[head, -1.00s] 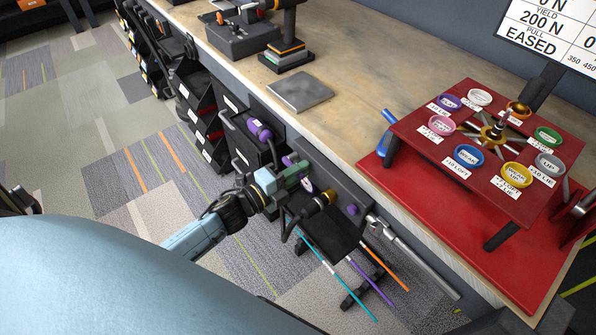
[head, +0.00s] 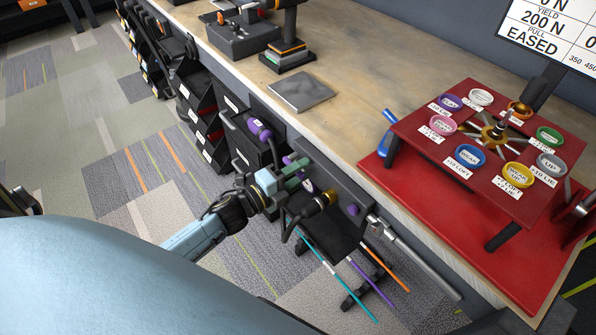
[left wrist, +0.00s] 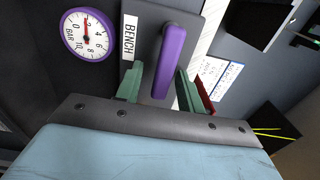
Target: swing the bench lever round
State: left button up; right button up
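The bench lever is a purple bar (left wrist: 168,62) on a dark plate beside a white BENCH label (left wrist: 130,38) in the left wrist view. My left gripper (left wrist: 158,88) has its two green fingers apart, one on each side of the lever's near end. Narrow gaps show between the lever and both fingers. In the head view my left gripper (head: 304,174) is at the dark panel on the bench's front, and its fingers partly hide the purple parts there. My right gripper is in neither view.
A pressure gauge (left wrist: 88,35) is left of the lever. A black fitting with a yellow end (head: 322,199) sticks out close to my left gripper. Coloured rods (head: 370,280) stand below. A red stand with labelled rings (head: 415,138) is on the bench top. Floor at left is clear.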

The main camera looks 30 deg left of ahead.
pick_arm(q)
jog(key=v, duration=1.3)
jog(key=shift+s, duration=0.2)
jog(key=shift+a, duration=0.1)
jog(key=s+a+f+n+g+y, duration=0.1)
jog(key=s+f+n+g+y, duration=0.45)
jog(key=f, duration=0.85)
jog(key=s+f+n+g+y, duration=0.15)
jog(key=s+f+n, duration=0.25)
jog(key=f+n, duration=0.7)
jog(key=s+d+f+n+g, duration=0.2)
jog(key=s+d+f+g, duration=0.1)
jog(key=s+f, duration=0.4)
jog(key=s+d+f+n+g, duration=0.1)
jog(key=s+d+f+g, duration=0.2)
jog(key=s, duration=1)
notch_tip(320, 180, down, 5)
jog(key=g, duration=0.2)
jog(key=shift+s+n+g, duration=0.25)
jog(key=shift+n+g, duration=0.05)
jog(key=shift+n, duration=0.05)
